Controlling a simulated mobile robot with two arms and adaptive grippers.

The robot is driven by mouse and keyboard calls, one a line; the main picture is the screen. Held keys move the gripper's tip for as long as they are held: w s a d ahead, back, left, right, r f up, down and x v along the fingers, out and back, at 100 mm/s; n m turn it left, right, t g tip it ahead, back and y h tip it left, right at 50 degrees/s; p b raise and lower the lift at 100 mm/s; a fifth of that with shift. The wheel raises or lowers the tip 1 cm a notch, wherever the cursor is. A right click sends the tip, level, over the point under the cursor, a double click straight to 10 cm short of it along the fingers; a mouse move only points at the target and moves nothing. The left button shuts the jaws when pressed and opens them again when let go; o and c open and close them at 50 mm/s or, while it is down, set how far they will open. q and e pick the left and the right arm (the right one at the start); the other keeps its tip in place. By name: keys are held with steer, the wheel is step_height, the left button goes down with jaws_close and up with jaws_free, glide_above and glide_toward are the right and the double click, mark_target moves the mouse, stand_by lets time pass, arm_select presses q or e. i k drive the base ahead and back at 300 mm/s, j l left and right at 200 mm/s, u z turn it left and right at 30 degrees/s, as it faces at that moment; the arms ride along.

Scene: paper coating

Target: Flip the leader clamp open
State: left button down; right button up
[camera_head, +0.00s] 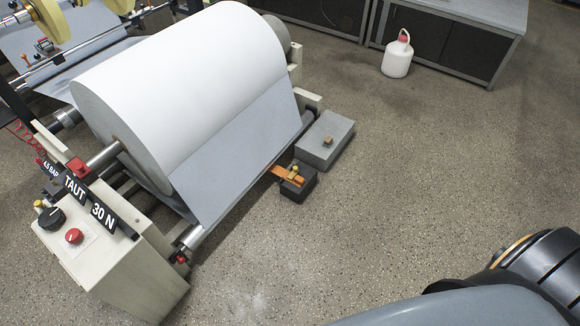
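A large white paper roll (185,85) sits on a stand, with a grey web (245,150) running down from it to a roller at its lower edge. An orange lever-like piece with a yellow knob (290,175) lies on a small dark block (298,188) beside the web's right edge; it may be the leader clamp, but I cannot tell for sure. A red clamp-like piece (78,168) sits at the roll shaft's left end. Neither of my grippers is in view; part of my arm shows at the lower right.
A cream control box (120,265) with a black knob, a red button and signs reading "TAUT" and "30 N" stands at left. A grey block (325,140) sits beside the dark block. A white jug (397,57) stands near grey cabinets. The floor at right is clear.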

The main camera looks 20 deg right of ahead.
mark_target(295, 172)
steer(key=i+z, duration=0.25)
steer(key=i, duration=0.3)
steer(key=i+j+z, duration=0.25)
steer(key=i, duration=0.3)
steer(key=i+j+z, duration=0.25)
steer(key=i, duration=0.3)
